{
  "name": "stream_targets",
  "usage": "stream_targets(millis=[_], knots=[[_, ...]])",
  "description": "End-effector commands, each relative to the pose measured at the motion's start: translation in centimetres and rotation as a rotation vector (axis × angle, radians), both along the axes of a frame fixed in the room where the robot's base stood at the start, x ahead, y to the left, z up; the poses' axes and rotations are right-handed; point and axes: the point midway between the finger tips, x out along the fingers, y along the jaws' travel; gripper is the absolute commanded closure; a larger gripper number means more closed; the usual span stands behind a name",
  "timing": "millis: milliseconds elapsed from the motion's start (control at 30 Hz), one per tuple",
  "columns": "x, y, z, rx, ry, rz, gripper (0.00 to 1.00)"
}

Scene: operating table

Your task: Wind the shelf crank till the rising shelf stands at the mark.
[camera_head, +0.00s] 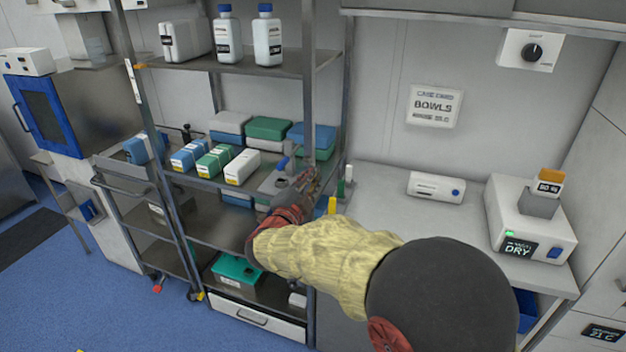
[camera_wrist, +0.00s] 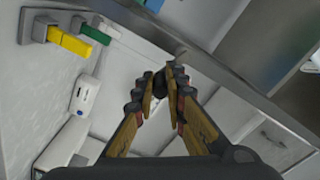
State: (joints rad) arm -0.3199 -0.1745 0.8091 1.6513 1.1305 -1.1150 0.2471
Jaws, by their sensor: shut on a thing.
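My gripper (camera_head: 310,178) is at the right front post of the shelf rack. In the wrist view its fingers (camera_wrist: 168,82) are shut on a small dark knob (camera_wrist: 171,92), which looks like the shelf crank's handle. The rest of the crank is mostly hidden behind my gripper and arm. The rising shelf appears to be the middle shelf (camera_head: 205,183), which is level and carries several boxes. A pale strip (camera_head: 132,82) with an orange tick (camera_head: 140,66) is on the left front post, above this shelf's front edge; it may be the mark.
White bottles (camera_head: 267,40) stand on the upper shelf. Blue, green and white cartons (camera_head: 213,161) line the middle shelf. A green case (camera_head: 236,271) sits below. Yellow (camera_wrist: 70,42) and green (camera_wrist: 96,34) levers project near my gripper. A counter (camera_head: 395,212) extends right.

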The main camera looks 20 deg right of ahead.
Motion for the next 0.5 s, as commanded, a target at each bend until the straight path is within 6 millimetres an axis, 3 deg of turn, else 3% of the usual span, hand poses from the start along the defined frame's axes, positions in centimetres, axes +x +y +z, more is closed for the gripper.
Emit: stream_targets(millis=[133,167,500], knots=[[-0.08,-0.04,-0.45,0.0,0.008,-0.001,1.0],[-0.08,-0.04,-0.45,0.0,0.008,-0.001,0.86],[-0.03,-0.02,-0.19,-0.001,0.004,0.0,0.69]])
